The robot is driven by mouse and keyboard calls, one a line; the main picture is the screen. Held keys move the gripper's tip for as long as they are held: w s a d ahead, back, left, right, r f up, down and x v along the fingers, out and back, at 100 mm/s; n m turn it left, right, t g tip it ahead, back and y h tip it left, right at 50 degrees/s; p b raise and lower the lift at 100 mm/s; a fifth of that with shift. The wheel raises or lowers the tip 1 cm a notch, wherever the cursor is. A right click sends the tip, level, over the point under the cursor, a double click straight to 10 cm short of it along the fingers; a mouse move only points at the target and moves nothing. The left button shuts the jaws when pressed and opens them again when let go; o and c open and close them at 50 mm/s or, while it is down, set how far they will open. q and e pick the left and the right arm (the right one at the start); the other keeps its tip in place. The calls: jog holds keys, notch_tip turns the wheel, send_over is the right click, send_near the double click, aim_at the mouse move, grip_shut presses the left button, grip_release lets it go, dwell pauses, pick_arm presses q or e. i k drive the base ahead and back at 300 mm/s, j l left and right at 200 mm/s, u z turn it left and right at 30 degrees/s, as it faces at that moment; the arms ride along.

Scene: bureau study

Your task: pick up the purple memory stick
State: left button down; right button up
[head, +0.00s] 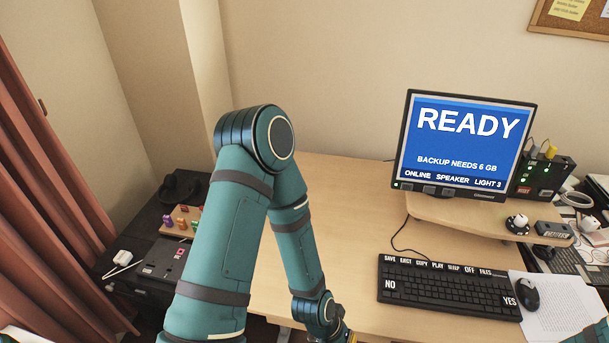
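A small purple memory stick (168,220) stands at the left end of a light wooden block (178,232) on the dark side cabinet at the left. An orange stick (181,223) stands beside it, and other small coloured sticks are to its right, partly hidden by my arm. My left arm crosses the middle of the head view, with its wrist at the bottom edge, right of and well away from the purple stick. The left gripper's fingers are below the frame. Only a sliver of my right arm shows at the bottom right corner; its gripper is out of view.
A dark box (165,257) and a white item with prongs (122,259) lie near the wooden block. The desk (370,200) holds a keyboard (445,287), mouse (526,293) and monitor (463,143) on a riser. A red curtain (50,200) hangs at the left. The desk's middle is clear.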

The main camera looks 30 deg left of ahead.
aim_at(166, 218)
jog(key=u, duration=0.75)
jog(key=i+j+u, duration=0.15)
jog(key=j+u, duration=0.15)
jog(key=u, duration=0.15)
jog(key=i+j+u, duration=0.2)
jog(key=u, duration=0.2)
jog(key=i+j, duration=0.35)
